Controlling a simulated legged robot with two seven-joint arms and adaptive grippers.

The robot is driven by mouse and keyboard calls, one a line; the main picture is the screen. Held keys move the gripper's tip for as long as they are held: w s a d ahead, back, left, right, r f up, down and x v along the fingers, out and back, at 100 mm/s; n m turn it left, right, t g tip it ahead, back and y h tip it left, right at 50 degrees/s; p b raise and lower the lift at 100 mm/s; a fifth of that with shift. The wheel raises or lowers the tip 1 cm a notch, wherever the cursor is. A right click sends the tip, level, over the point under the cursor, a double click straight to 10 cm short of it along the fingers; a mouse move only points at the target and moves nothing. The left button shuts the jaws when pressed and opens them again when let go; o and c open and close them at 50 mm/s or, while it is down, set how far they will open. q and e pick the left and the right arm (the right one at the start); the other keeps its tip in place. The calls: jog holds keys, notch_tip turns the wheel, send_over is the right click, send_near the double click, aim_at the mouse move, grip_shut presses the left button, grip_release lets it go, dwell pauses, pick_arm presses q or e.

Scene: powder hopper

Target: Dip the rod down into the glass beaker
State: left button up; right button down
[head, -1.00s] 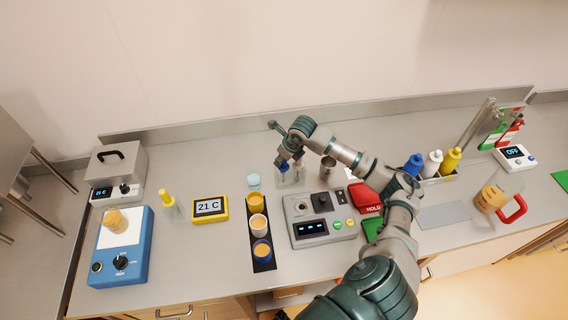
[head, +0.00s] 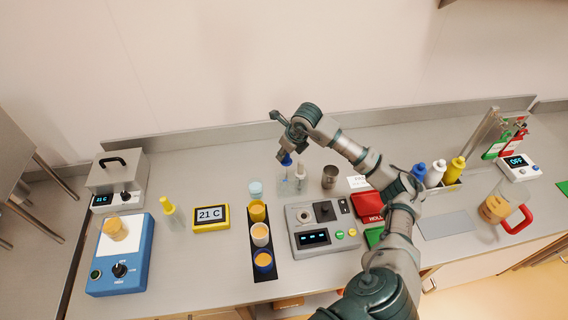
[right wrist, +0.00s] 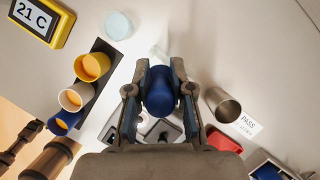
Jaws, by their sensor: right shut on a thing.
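My right gripper (head: 286,155) is shut on the blue handle of a rod (head: 287,161), and the handle (right wrist: 160,92) fills the space between its fingers in the right wrist view. In the head view the rod hangs roughly upright. The clear glass beaker (head: 298,186) stands on the bench just below the gripper. Its outline is faint in the head view. The rod's lower end is too faint to place as inside the beaker or above it. My left gripper is not in view.
A metal cup (head: 329,177) stands just right of the beaker. A black rack (head: 252,262) with several powder cups is in front left. A grey device (head: 320,227) with a display lies in front.

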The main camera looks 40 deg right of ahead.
notch_tip(320, 180, up, 23)
jog(key=p, duration=1)
jog(key=shift+a+f+p, duration=0.15)
jog(key=shift+f+p, duration=0.05)
jog(key=shift+p, duration=0.1)
